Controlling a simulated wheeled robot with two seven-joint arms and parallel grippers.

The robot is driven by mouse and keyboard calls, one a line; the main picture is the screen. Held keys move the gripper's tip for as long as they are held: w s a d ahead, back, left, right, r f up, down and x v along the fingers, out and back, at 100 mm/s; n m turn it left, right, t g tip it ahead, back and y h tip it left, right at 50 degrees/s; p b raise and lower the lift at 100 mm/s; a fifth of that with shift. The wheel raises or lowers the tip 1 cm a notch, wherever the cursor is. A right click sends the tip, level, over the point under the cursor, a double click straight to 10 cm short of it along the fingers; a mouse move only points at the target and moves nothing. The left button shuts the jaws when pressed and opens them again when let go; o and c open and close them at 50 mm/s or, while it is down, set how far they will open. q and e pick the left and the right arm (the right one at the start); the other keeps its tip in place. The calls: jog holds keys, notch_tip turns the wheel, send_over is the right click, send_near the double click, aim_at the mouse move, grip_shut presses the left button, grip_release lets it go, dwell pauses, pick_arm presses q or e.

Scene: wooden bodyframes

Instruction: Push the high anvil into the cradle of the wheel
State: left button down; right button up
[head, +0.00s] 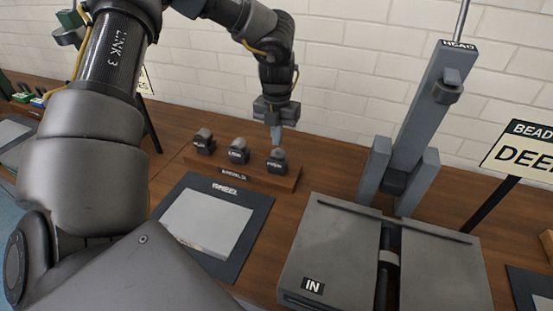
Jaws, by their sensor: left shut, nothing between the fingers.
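Three small anvils with grey rounded tops and dark labelled bodies stand in a row on a wooden rack (232,175): a left one (204,141), a middle one (238,151) and a right one (277,161). Their labels are small and blurred; the right one appears to be the high anvil. My left gripper (276,136) points down with its fingers shut, just above the right anvil; I cannot tell whether it touches. The grey wheel machine (424,110) stands to the right, its upper part marked HEAD. Between its two short uprights is a dark cradle (396,183). My right gripper is out of view.
A grey two-part box (330,250) marked IN stands in front of the wheel. A dark-framed panel mat (257,215) lies before the rack. A BEAD sign (520,150) stands at right. Bare wooden bench (335,165) lies between rack and wheel; a brick wall is behind.

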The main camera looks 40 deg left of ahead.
aim_at(274, 150)
pick_arm(q)
jog(key=shift+s+f, duration=0.1)
jog(key=c, duration=2.1)
grip_release()
jog(key=o, duration=0.4)
jog(key=shift+r, duration=0.3)
notch_tip(274, 150, up, 10)
jog(key=shift+a, duration=0.4)
